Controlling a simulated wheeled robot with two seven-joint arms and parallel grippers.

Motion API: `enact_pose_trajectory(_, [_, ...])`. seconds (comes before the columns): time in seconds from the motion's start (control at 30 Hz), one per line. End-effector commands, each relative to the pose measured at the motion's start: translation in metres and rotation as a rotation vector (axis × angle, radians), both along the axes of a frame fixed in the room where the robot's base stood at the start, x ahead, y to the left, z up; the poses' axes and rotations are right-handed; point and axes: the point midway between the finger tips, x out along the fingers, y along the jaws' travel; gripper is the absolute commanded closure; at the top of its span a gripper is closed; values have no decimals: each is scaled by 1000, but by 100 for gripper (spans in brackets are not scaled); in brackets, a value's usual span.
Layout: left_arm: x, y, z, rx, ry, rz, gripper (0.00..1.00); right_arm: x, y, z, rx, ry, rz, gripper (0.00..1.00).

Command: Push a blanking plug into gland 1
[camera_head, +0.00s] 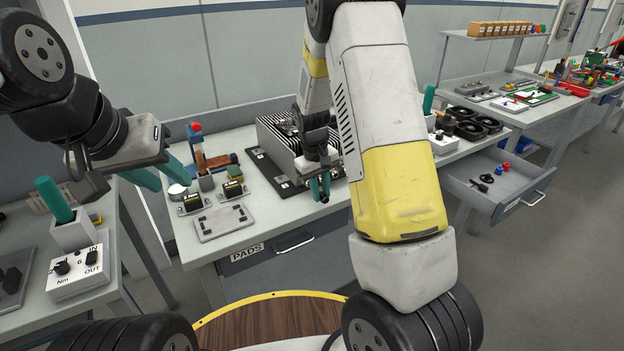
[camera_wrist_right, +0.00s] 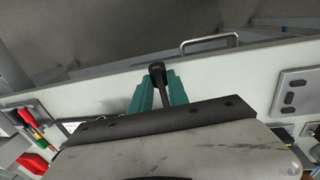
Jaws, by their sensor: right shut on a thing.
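My right gripper (camera_head: 320,188) has green fingers and is over the front edge of a black mat on the middle bench. It is shut on a small black blanking plug (camera_wrist_right: 157,72), whose rounded head sticks out beyond the fingertips in the right wrist view; a dark end also shows in the head view (camera_head: 324,198). A grey finned case (camera_head: 277,130) stands on the mat just behind this gripper, partly hidden by my right arm. I cannot make out gland 1. My left gripper (camera_head: 162,173) is open and empty at the bench's left edge.
The black mat (camera_head: 268,170) lies on the bench. A flat grey plate (camera_head: 222,222) and several small fixtures (camera_head: 196,203) sit to its left. A drawer labelled PADS (camera_head: 272,253) is below. An open drawer (camera_head: 505,190) juts out at right.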

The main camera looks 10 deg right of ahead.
Motion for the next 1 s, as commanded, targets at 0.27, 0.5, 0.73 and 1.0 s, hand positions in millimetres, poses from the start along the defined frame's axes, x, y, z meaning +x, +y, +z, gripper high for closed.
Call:
enact_pose_trajectory(0.27, [0,0,0,0,0,0,64,7,2,0,0,1,0,100])
enact_pose_trajectory(0.5, [0,0,0,0,0,0,64,12,5,0,0,0,0,100])
enact_pose_trajectory(0.73, [0,0,0,0,0,0,64,18,7,0,0,0,0,100])
enact_pose_trajectory(1.0, [0,0,0,0,0,0,64,24,9,0,0,0,0,100])
